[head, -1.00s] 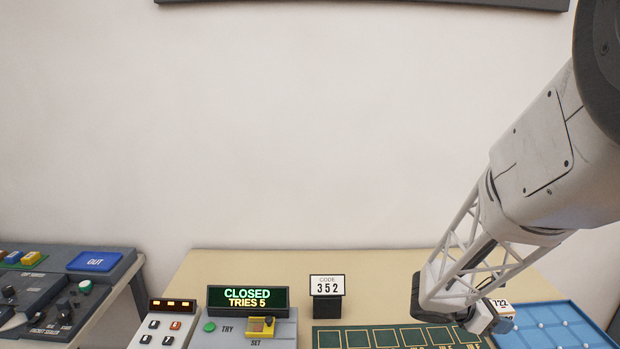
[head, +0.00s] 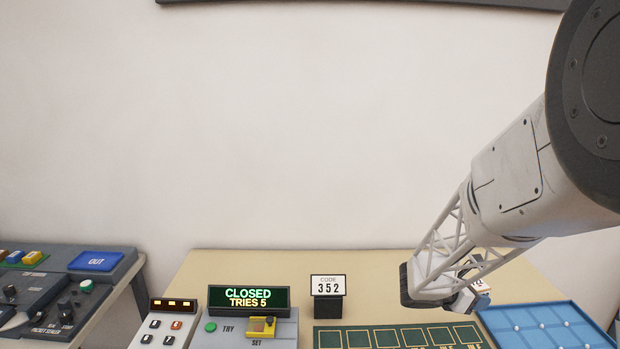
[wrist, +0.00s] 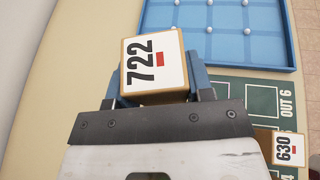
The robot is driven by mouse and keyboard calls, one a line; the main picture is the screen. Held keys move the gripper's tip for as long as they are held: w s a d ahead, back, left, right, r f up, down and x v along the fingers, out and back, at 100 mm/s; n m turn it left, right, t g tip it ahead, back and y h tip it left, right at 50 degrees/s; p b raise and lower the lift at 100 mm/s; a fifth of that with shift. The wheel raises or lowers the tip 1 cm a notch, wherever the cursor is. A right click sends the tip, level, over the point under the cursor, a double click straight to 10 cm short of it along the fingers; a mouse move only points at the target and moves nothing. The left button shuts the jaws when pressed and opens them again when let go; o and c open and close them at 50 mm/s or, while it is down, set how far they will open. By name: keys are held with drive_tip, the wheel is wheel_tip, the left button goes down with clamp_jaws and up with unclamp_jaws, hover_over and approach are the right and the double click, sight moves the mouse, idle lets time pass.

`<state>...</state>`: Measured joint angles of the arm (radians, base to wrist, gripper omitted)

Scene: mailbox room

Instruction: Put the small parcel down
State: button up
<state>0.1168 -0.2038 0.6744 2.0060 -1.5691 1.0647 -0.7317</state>
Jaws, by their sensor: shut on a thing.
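My gripper (wrist: 155,88) is shut on the small parcel (wrist: 155,62), a brown box with a white label reading 722 and a red mark. Blue fingers show on both sides of it in the wrist view. In the head view, my gripper (head: 468,298) is at the right side of the table, and the parcel is mostly hidden behind the arm. In the wrist view the parcel is over or beside the pale table top (wrist: 85,60), near the blue tray's corner; its height above the table cannot be told.
The blue tray (head: 548,326) with white studs is at the right. A green mat (head: 330,338) with outlined cells lies in front. Another parcel marked 630 (wrist: 289,149) sits by the OUT 6 cell.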

drive_tip(key=w+a+r+n+t+y, duration=0.15)
drive_tip(key=w+a+n+t, duration=0.3)
drive_tip(key=w, duration=0.45)
drive_tip(key=w+a+r+n+t+y, duration=0.1)
drive_tip(key=w+a+n+t+y, duration=0.3)
drive_tip(key=w, duration=0.5)
drive_tip(key=w+a+r+n+t+y, duration=0.1)
drive_tip(key=w+a+r+n+y, duration=0.1)
drive_tip(key=a, duration=0.5)
drive_tip(key=w+a+r+n+t+y, duration=0.1)
drive_tip(key=w+a+r+n+y, duration=0.2)
drive_tip(key=w+a+n+y, duration=0.2)
drive_tip(key=shift+w+a+r+y, duration=0.3)
drive_tip(key=shift+w+a+y, duration=0.15)
drive_tip(key=shift+w+a, duration=0.55)
drive_tip(key=shift+d, duration=0.1)
